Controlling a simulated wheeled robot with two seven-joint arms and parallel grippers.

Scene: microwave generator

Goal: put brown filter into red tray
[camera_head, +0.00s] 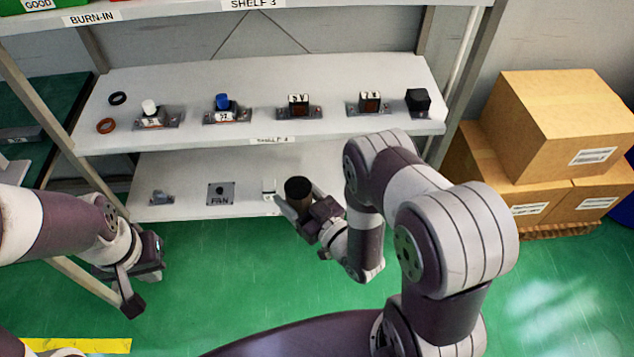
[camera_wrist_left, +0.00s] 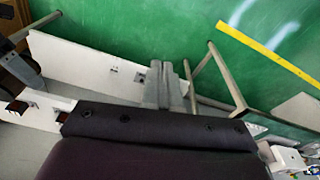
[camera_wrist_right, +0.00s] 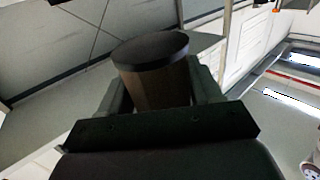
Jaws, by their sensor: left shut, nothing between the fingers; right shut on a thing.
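The brown filter (camera_head: 298,190) is a dark cylinder with a black top. My right gripper (camera_head: 297,202) is shut on it, in front of the lower shelf, and it stands roughly upright between the fingers. The right wrist view shows the filter (camera_wrist_right: 160,85) large between both fingers. My left gripper (camera_head: 133,303) is shut and empty at the lower left, beside the shelf unit and apart from the parts; its closed fingers show in the left wrist view (camera_wrist_left: 165,85). At the top left edge a sliver of red (camera_head: 78,3) shows beside a green bin; I cannot tell whether it is the red tray.
The green bin (camera_head: 28,5) is labelled GOOD. The middle shelf (camera_head: 250,80) holds two rings, several mounted parts and a black cube (camera_head: 418,100). The lower shelf (camera_head: 180,208) holds a few small parts and a FAN plate (camera_head: 220,194). Cardboard boxes (camera_head: 560,120) stand at right.

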